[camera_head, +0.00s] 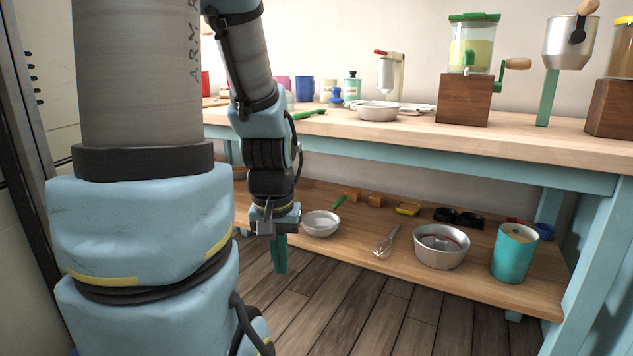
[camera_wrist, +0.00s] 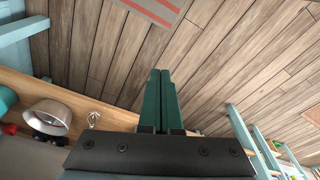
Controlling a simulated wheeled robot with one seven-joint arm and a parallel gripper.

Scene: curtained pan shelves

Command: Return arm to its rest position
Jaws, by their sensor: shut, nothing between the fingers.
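My gripper (camera_head: 279,268) hangs from my arm in front of the low wooden shelf, left of centre in the head view, with its teal fingers pointing down over the plank floor. In the wrist view the two green fingers (camera_wrist: 160,74) lie side by side, closed together, with nothing between them. A small metal bowl (camera_head: 321,224) sits on the lower shelf just right of my gripper, apart from it. My large upper arm links fill the left of the head view and hide what is behind them.
The lower shelf (camera_head: 345,243) holds a whisk (camera_head: 386,241), a ring-shaped pan (camera_head: 441,246) and a teal can (camera_head: 514,254). The worktop (camera_head: 410,126) above carries a juicer, dispensers and cups. The plank floor (camera_head: 345,312) in front is clear. A striped mat (camera_wrist: 155,10) shows in the wrist view.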

